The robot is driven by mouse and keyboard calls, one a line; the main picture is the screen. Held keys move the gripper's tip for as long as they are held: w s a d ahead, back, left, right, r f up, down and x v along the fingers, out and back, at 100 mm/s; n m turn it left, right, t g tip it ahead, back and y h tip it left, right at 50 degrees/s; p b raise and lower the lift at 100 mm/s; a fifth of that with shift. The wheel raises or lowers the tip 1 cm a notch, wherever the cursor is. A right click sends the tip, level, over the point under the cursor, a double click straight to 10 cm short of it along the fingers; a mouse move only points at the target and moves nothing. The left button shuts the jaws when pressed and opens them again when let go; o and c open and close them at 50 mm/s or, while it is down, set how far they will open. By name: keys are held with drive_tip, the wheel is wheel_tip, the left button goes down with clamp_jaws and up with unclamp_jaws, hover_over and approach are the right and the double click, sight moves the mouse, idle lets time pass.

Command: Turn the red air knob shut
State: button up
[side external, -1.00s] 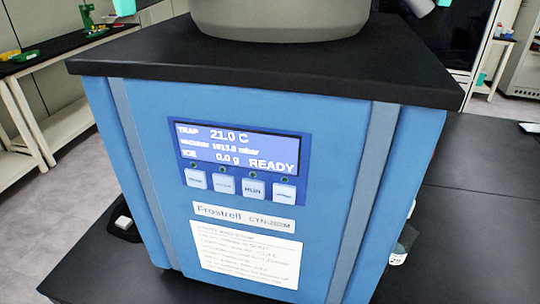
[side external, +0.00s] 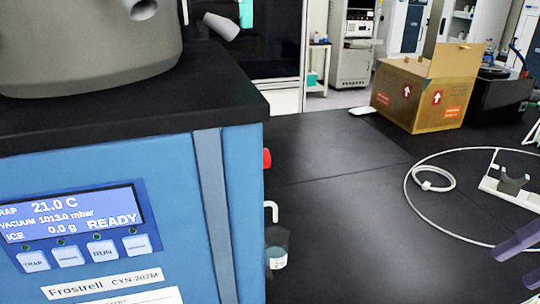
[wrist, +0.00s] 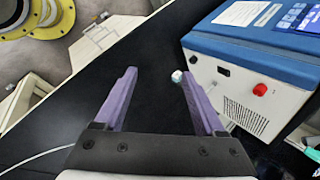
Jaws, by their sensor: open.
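The red knob (wrist: 260,89) sticks out from the pale side panel of the blue freeze dryer (wrist: 260,40) in the wrist view. In the side external view the red knob (side external: 267,158) shows edge-on at the dryer's right side, above a white bent pipe (side external: 271,210). My gripper (wrist: 155,73) is open, with two purple fingers spread apart and nothing between them. The knob lies beyond and to the right of the right finger, clear of it. In the side external view only the purple fingers (side external: 518,242) show at the right edge, well away from the knob.
A small bottle (side external: 277,257) stands against the dryer's right side, under the pipe. A cardboard box (side external: 425,92), a white cable loop (side external: 432,180) and a white stand (side external: 512,182) are on the black bench. The bench (side external: 340,200) between dryer and cable is clear.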

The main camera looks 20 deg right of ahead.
drive_tip(key=w+a+r+m+g+y, duration=0.25)
drive_tip(key=w+a+r+y, duration=0.2)
drive_tip(key=w, duration=0.25)
drive_tip(key=w+a+r+m+g+y, duration=0.1)
drive_tip(key=w+a+r+m+y, duration=0.3)
drive_tip(key=w, duration=0.4)
drive_tip(key=w+a+m+y, duration=0.1)
drive_tip(key=w+a+y, duration=0.15)
drive_tip(key=w, duration=0.75)
drive_tip(key=w+f+m, duration=0.2)
drive_tip(key=w+f, duration=0.2)
drive_tip(key=f, duration=0.2)
drive_tip(key=a, duration=1.3)
drive_tip(key=shift+a+y, duration=0.4)
drive_tip(key=shift+f, duration=0.1)
clamp_jaws()
